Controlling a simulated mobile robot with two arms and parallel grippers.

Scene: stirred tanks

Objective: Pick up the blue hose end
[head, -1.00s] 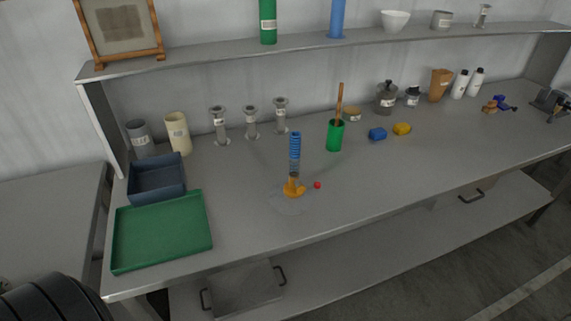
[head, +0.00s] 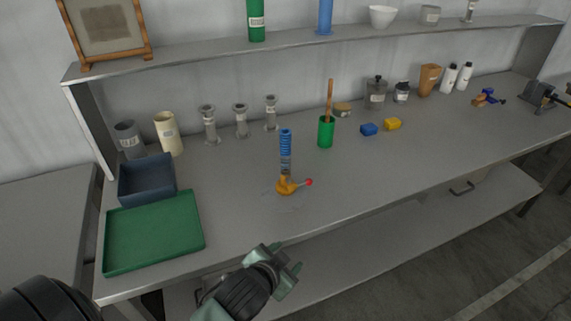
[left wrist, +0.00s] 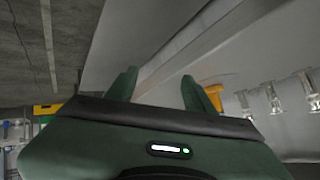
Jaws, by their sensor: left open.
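The blue hose end (head: 286,141) is a ribbed blue tube standing upright on the bench in the head view. A greyish section lies below it, above an orange valve-like base (head: 286,186) with a red knob (head: 309,182). My left gripper (head: 281,258) is at the bottom middle, in front of the bench's front edge, open and empty, well apart from the hose. The left wrist view shows its two fingers spread (left wrist: 159,90). An orange part (left wrist: 213,95) shows beside the right finger there; I cannot make out the blue hose in that view. My right gripper is not in view.
A green tray (head: 153,232) and a dark blue bin (head: 147,181) sit at the bench's left. A green cup (head: 326,132) with a brown stick stands behind the hose to the right. Blue (head: 369,129) and yellow (head: 392,124) blocks lie further right. The bench front right is clear.

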